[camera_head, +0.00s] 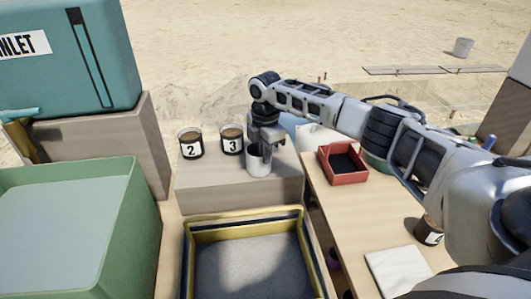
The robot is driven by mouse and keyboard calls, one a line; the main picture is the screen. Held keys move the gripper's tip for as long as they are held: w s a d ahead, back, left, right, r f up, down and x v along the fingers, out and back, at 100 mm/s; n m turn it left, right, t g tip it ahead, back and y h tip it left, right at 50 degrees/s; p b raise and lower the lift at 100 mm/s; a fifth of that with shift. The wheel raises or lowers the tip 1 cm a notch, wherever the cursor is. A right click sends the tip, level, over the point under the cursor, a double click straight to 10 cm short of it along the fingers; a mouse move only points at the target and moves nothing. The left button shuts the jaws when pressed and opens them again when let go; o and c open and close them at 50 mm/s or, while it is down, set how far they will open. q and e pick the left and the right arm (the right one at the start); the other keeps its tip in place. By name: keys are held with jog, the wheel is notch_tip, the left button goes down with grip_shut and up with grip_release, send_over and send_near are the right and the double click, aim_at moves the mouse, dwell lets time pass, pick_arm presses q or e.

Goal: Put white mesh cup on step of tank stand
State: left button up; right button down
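The white mesh cup (258,162) is upright at the front right of the step (215,195) of the tank stand (105,140). My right gripper (265,138) reaches in from the right above the step. Its fingers are at the cup's rim and look shut on it. They hide part of the rim. The cup's base looks at or very close to the step's top; I cannot tell whether it touches. My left gripper is not in view.
Cups marked 2 (191,146) and 3 (231,141) stand left of the white cup on the step. A teal tank (110,60) sits on the stand. A green bin (130,230), a yellow-rimmed tray (245,225) and a red tray (345,177) are nearby.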

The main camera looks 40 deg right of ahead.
jog(key=c, duration=1.7)
grip_release()
jog(key=shift+r, duration=0.1)
notch_tip(320, 180, up, 12)
